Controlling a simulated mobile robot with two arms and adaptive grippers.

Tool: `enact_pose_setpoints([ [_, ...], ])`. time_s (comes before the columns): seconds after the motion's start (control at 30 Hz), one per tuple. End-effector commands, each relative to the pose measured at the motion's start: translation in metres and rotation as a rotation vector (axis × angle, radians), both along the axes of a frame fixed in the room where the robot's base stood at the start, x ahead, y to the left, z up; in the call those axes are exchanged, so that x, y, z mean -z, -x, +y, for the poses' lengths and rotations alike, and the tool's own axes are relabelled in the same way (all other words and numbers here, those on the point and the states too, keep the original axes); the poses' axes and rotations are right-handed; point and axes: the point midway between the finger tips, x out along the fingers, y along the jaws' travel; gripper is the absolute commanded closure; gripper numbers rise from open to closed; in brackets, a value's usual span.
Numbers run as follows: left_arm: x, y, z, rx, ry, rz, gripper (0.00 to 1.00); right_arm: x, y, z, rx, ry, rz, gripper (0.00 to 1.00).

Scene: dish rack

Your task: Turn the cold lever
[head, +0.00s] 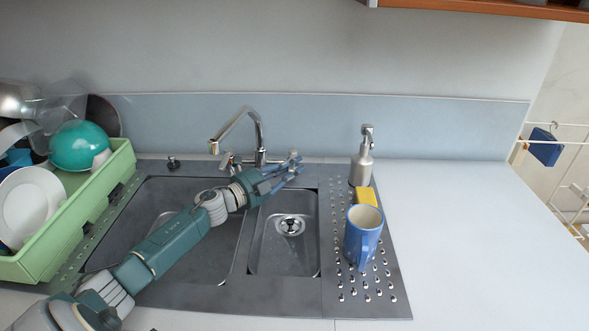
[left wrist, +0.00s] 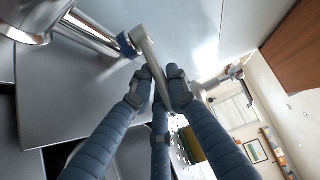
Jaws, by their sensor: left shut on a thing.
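The chrome faucet (head: 258,128) stands behind the sink with its spout pointing left. My left arm reaches across the sink, and my left gripper (head: 295,168) is at the right side of the faucet. In the left wrist view the cold lever (left wrist: 146,48) is a grey metal handle beside a blue ring (left wrist: 127,45) on the faucet's chrome stem. The fingers of my left gripper (left wrist: 160,85) are shut on the lever's lower part, which they partly hide. Another lever (head: 226,161) shows at the faucet's left. My right gripper is not in view.
A green dish rack (head: 95,195) with plates and bowls stands at the left. A soap dispenser (head: 362,168), yellow sponge (head: 367,196) and blue mug (head: 361,242) stand right of the small basin (head: 268,255). The white counter (head: 470,240) at the right is clear.

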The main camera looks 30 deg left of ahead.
Motion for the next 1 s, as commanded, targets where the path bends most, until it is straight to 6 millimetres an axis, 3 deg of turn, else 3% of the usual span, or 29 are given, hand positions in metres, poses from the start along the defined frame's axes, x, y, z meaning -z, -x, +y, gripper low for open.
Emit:
enact_pose_setpoints([
  [0.03,0.001,0.000,0.000,0.001,-0.002,0.000,1.00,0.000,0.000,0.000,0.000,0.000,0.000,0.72],
  [0.07,0.001,0.000,0.000,0.001,-0.002,0.000,0.83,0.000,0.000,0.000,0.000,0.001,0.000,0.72],
  [0.1,0.001,0.000,0.000,0.001,-0.002,0.000,0.76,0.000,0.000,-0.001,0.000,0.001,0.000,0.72],
  [0.53,0.002,0.007,0.002,-0.001,-0.001,0.003,0.76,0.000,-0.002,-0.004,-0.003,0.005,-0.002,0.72],
  [1.0,0.003,0.081,0.021,-0.001,-0.001,0.005,0.76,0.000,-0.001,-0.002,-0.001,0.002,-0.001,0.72],
])
